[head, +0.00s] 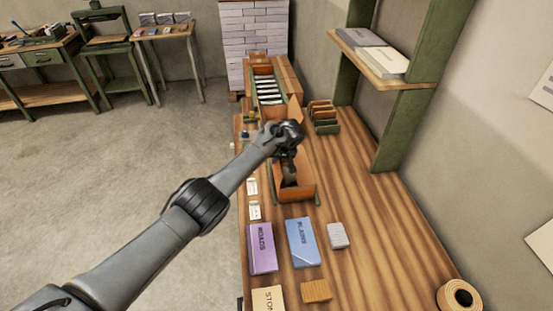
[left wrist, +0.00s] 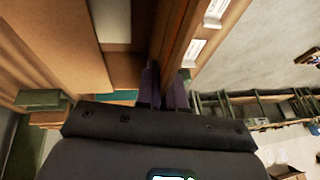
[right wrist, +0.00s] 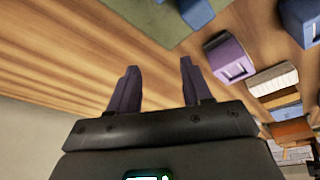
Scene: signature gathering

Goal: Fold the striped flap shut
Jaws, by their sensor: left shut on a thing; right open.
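A brown box-like piece (head: 295,190) with a dark inside stands mid-bench in the head view. My left gripper (head: 288,158) reaches down over its far end and hides part of it. In the left wrist view my left gripper (left wrist: 164,88) is shut on a thin brown edge (left wrist: 168,55) beside a broad tan panel (left wrist: 55,45). I cannot make out stripes, so I cannot tell whether this edge is the striped flap. My right gripper (right wrist: 157,82) is open and empty above the wood bench in the right wrist view; it is out of the head view.
A purple book (head: 261,248), a blue book (head: 302,242) and a grey block (head: 338,236) lie nearer.

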